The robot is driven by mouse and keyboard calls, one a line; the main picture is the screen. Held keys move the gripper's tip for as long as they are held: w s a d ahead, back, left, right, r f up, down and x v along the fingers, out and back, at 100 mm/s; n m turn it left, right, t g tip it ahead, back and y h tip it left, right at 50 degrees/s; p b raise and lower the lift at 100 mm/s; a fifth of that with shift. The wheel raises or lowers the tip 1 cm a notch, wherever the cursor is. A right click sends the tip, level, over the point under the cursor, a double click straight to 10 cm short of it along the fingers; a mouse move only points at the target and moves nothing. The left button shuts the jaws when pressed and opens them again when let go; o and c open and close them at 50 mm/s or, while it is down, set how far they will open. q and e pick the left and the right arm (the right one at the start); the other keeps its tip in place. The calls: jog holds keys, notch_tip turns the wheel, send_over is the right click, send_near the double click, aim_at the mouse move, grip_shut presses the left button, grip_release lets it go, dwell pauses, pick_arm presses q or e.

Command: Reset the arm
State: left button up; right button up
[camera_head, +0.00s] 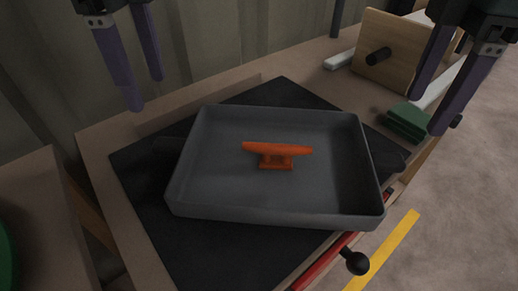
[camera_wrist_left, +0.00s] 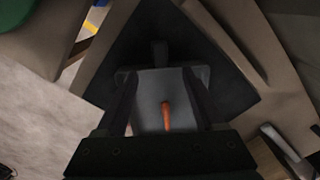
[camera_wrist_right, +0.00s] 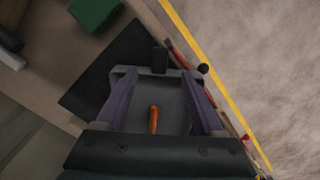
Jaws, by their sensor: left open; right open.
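My left gripper (camera_head: 137,92) is open and empty, above the bench to the left of the grey tray (camera_head: 208,212). My right gripper (camera_head: 430,112) is open and empty, raised to the right of the tray. An orange cleat (camera_head: 277,153) lies in the middle of the tray, apart from both grippers. In the left wrist view the cleat (camera_wrist_left: 167,115) shows between the dark fingers (camera_wrist_left: 162,88). In the right wrist view the cleat (camera_wrist_right: 154,119) shows between the purple fingers (camera_wrist_right: 158,88).
The tray sits on a black mat (camera_head: 137,190) on a wooden bench (camera_head: 95,150). A wooden block with a black knob (camera_head: 385,50) and a green block (camera_head: 406,121) stand at the right. A red bar (camera_head: 318,266) and a black ball knob (camera_head: 355,262) lie along the front edge.

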jog(key=shift+r, duration=0.6)
jog(key=shift+a, duration=0.1)
